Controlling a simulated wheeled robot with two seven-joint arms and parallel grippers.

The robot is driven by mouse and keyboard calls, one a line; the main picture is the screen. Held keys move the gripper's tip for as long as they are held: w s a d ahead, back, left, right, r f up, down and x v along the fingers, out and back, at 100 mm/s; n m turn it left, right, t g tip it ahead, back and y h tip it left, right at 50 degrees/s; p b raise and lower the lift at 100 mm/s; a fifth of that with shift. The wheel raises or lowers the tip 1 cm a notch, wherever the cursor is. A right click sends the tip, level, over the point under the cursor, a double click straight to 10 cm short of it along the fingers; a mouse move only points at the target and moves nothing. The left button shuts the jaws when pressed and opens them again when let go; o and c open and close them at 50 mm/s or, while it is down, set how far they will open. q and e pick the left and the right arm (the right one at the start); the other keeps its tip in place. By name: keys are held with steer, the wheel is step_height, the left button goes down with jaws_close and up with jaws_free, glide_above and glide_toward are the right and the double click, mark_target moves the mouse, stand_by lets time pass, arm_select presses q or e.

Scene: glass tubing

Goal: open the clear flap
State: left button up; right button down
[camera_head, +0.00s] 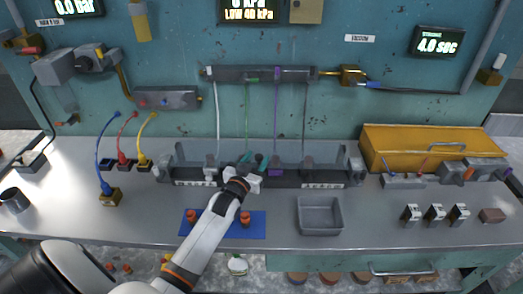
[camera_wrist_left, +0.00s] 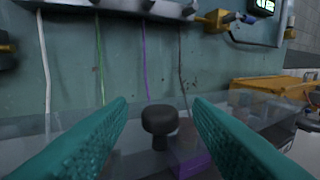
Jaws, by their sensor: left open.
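The clear flap (camera_head: 325,156) is a long see-through panel over the dark rack at the back middle of the bench. Its see-through surface also shows in the left wrist view (camera_wrist_left: 258,108). My left gripper (camera_head: 254,161) is at the middle of the rack, with its teal fingers spread. In the left wrist view the fingers (camera_wrist_left: 160,108) stand apart on either side of a dark round knob (camera_wrist_left: 160,121). I cannot tell whether either finger touches it. The flap's exact angle is unclear. My right gripper is out of view.
White, green, purple and dark lines hang from a bar (camera_head: 260,74) behind the rack. A grey tray (camera_head: 320,229) and a blue mat (camera_head: 259,229) lie in front. A yellow box (camera_head: 405,143) stands right of the rack. Bare bench lies between the tray and the metal clips.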

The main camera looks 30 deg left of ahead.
mark_target(261, 152)
arm_select(q)
steer(key=w, duration=0.4)
steer(key=shift+a+r, duration=0.1)
steer(key=shift+a, duration=0.2)
steer(key=shift+w, duration=0.1)
steer(key=shift+c, duration=0.6)
jaws_close()
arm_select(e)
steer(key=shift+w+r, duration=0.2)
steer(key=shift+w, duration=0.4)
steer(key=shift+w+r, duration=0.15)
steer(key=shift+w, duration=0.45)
